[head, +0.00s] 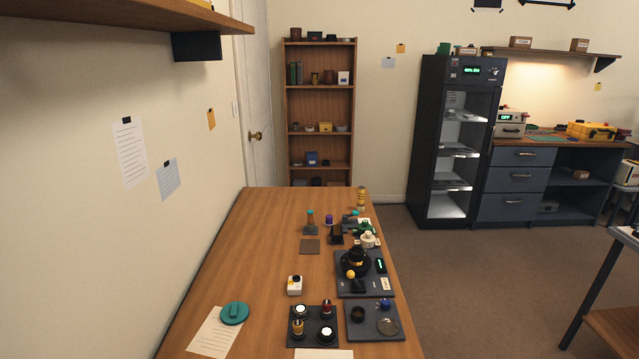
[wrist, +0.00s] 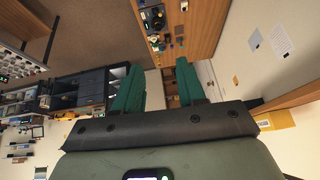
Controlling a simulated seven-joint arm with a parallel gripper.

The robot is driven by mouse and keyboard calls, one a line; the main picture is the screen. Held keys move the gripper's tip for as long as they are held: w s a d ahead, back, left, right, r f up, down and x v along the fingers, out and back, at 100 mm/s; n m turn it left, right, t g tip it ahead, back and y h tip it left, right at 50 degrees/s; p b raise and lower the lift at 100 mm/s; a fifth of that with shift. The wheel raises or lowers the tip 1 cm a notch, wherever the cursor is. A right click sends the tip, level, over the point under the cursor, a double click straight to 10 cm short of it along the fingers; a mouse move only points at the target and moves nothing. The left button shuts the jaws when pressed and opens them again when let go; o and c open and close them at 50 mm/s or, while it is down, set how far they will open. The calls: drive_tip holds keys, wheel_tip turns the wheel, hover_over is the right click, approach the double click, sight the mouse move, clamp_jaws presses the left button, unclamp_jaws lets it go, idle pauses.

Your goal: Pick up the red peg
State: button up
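The red peg (head: 327,308) is small and dark red. In the head view it stands at the back right of a dark square tray (head: 313,321) near the front of the wooden table. My gripper (wrist: 158,80) shows only in the wrist view. Its two green fingers are wide apart with nothing between them. It is up in the air, well away from the peg. In the wrist view the table's objects are small and far off, and I cannot pick out the peg there.
A yellow peg (head: 298,327) and white-topped round pieces share the tray. A second dark tray (head: 360,332) lies to its right. A white block (head: 295,285) sits just behind, and a teal lid (head: 234,313) lies left. The table's left half (head: 255,260) is mostly clear.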

sight(328, 303)
drive_tip(key=w+a+f+m+t+y, duration=0.1)
drive_tip(key=w+a+m+y, duration=0.2)
drive_tip(key=w+m, duration=0.45)
drive_tip(key=w+a+m+t+y, duration=0.1)
drive_tip(key=w+a+m+y, duration=0.15)
drive_tip(key=w+m, duration=0.55)
drive_tip(key=w+d+m+t+y, duration=0.2)
drive_tip(key=w+m+t, duration=0.1)
drive_tip(key=w+m, duration=1.05)
wheel_tip(328, 303, down, 63)
drive_tip(key=shift+s+r, duration=0.1)
drive_tip(key=shift+s, duration=0.05)
drive_tip(key=x, duration=0.2)
drive_tip(key=f+x, duration=0.1)
drive_tip(key=x, duration=0.2)
drive_tip(key=shift+s+d, duration=0.1)
drive_tip(key=shift+x, duration=3.2)
drive_tip(key=shift+d, duration=0.15)
drive_tip(key=shift+c, duration=0.2)
